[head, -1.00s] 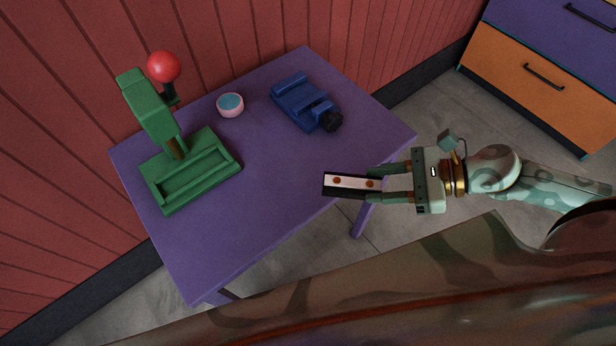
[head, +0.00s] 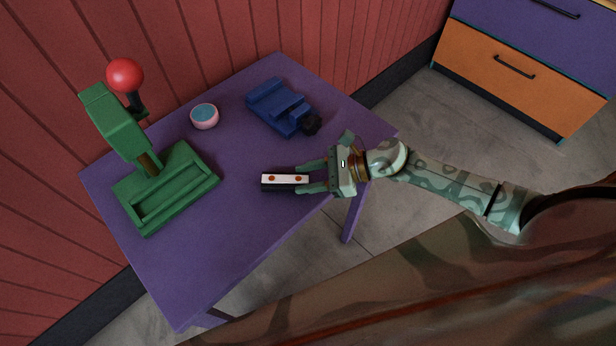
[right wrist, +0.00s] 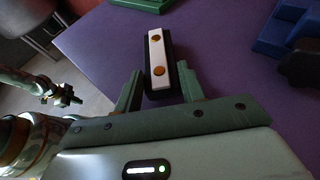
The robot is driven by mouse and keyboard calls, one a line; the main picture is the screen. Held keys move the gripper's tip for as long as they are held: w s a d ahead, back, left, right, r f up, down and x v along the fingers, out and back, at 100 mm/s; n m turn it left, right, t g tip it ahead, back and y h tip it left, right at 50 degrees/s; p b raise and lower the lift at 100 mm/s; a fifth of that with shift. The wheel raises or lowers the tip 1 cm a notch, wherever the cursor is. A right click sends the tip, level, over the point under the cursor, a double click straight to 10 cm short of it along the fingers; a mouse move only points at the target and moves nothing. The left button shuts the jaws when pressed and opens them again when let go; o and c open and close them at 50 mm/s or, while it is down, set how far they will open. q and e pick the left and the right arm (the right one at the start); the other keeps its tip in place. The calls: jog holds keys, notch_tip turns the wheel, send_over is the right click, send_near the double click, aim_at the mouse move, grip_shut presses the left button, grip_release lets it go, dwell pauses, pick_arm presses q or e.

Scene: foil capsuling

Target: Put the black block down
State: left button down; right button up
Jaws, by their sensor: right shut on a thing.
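The black block (head: 285,188) has a white strip with two orange-brown dots on its top. My right gripper (head: 304,181) is shut on its near end, one finger on each side. In the right wrist view, the block (right wrist: 158,60) points away from my right gripper (right wrist: 160,88). It is over the purple table (head: 235,225), near the table's front right edge. I cannot tell whether it touches the tabletop. A small green arm end, apparently my left gripper (right wrist: 64,97), shows at the left of the right wrist view. Its jaws are too small to read.
A green press (head: 165,190) with a red ball knob (head: 125,75) stands at the table's left. A small pink cup (head: 204,117) and a blue device (head: 280,108) with a black knob are at the back. The table's front middle is clear.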

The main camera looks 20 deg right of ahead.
jog(key=shift+f, duration=0.25)
jog(key=shift+f, duration=0.1)
jog(key=o, duration=1)
jog(key=shift+o, duration=0.2)
